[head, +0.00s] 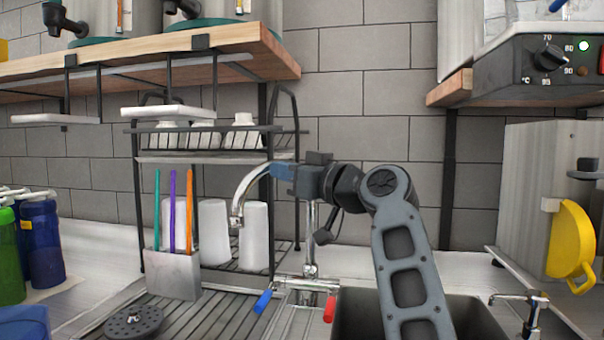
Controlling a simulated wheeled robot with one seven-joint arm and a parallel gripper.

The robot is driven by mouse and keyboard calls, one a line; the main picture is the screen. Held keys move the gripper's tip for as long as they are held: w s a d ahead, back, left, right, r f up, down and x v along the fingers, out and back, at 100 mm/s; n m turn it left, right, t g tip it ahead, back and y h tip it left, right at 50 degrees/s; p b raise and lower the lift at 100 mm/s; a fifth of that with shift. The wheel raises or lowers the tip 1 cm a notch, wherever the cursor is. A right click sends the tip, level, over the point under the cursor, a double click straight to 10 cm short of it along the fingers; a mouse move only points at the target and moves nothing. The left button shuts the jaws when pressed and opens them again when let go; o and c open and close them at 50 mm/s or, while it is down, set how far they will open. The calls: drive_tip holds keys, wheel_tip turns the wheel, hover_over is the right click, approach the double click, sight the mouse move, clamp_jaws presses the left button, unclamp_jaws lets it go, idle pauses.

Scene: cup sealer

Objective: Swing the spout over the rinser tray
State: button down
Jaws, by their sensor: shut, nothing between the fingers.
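The chrome spout (240,194) curves left from the tap and its tip points down, in front of the drying rack. The tap's upright (310,245) stands behind the sink's back edge. My gripper (278,171), with blue fingertips, is shut and empty beside the spout's upper part. It hides part of the spout, and I cannot tell whether they touch. The ribbed rinser tray (190,322) lies at the lower left, with a dark round rinser disc (133,321) on it. The spout's tip appears above the tray's right part in the picture, right of the disc.
Blue (262,302) and red (329,308) tap handles flank the tap base. A rack (138,200) with white cups and a holder (173,275) of coloured sticks stand close left of the spout. The sink (465,318) is at the right. A wooden shelf (270,62) hangs above.

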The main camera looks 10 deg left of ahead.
sight(266, 171)
drive_tip(key=shift+w+a+r+m+t+h+p, duration=0.1)
drive_tip(key=shift+w+a+m+t+h+p, duration=0.25)
drive_tip(key=shift+a+m+t+h+p, duration=0.45)
drive_tip(key=shift+w+a+m+t+h+p, duration=0.4)
drive_tip(key=shift+a+m+t+h+p, duration=0.15)
drive_tip(key=shift+a+m+t+h, duration=0.5)
drive_tip(key=shift+w+a+r+m+t+h+p, duration=0.1)
drive_tip(key=shift+w+a+m+t+h+p, duration=0.35)
drive_tip(key=shift+a+t+h+p, duration=0.5)
drive_tip(key=shift+w+a+f, duration=0.1)
drive_tip(key=shift+w+a, duration=0.15)
drive_tip(key=shift+w, duration=0.3)
